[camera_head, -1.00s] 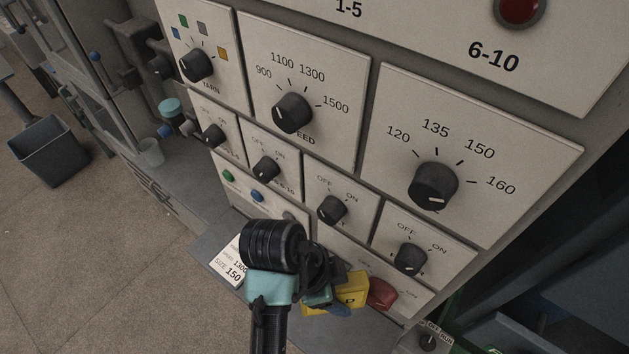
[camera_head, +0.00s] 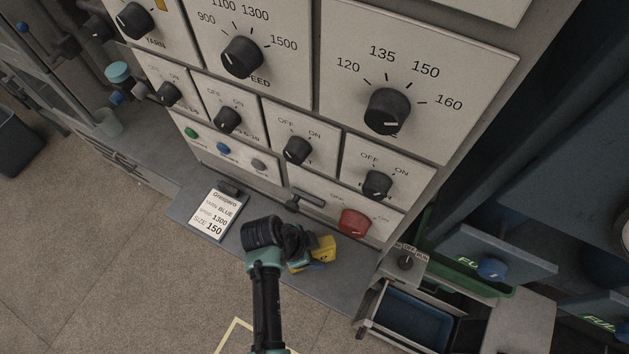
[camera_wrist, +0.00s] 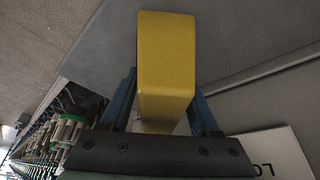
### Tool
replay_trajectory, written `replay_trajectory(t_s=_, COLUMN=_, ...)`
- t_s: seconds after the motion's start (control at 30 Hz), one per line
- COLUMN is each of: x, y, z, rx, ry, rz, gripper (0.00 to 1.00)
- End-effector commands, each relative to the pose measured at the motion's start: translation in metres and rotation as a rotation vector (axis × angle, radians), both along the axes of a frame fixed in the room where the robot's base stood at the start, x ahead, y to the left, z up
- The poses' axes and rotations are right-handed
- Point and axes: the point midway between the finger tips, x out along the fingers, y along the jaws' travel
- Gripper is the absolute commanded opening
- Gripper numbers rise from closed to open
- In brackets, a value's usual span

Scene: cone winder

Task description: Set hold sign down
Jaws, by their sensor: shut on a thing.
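The hold sign (camera_head: 325,249) is a yellow block, held by my gripper (camera_head: 312,262) over the grey ledge (camera_head: 345,284) below the control panel. In the wrist view the yellow sign (camera_wrist: 167,60) stands between the two blue fingers of my gripper (camera_wrist: 166,110), which are shut on it. The sign's lettering is mostly hidden or too small to read. I cannot tell whether its underside touches the ledge.
An order card (camera_head: 215,214) lies on the ledge to the left. A red knob (camera_head: 355,222) and a small dark bracket (camera_head: 305,199) are on the panel behind. An open drawer (camera_head: 412,318) is at the lower right. The ledge between card and sign is clear.

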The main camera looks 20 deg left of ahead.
Motion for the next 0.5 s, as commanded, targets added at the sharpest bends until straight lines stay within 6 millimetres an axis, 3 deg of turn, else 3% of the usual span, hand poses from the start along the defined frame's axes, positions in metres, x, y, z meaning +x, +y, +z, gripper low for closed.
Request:
replay_trajectory(t_s=0.37, x=0.0001, y=-0.0002, z=-0.0052, rx=-0.001, ry=-0.001, rz=0.0, gripper=0.05)
replay_trajectory(t_s=0.4, x=-0.0001, y=-0.0001, z=-0.0037, rx=0.0, ry=0.0, rz=0.0, gripper=0.7)
replay_trajectory(t_s=0.5, x=-0.0001, y=-0.0002, z=-0.0035, rx=0.0, ry=0.0, rz=0.0, gripper=0.88)
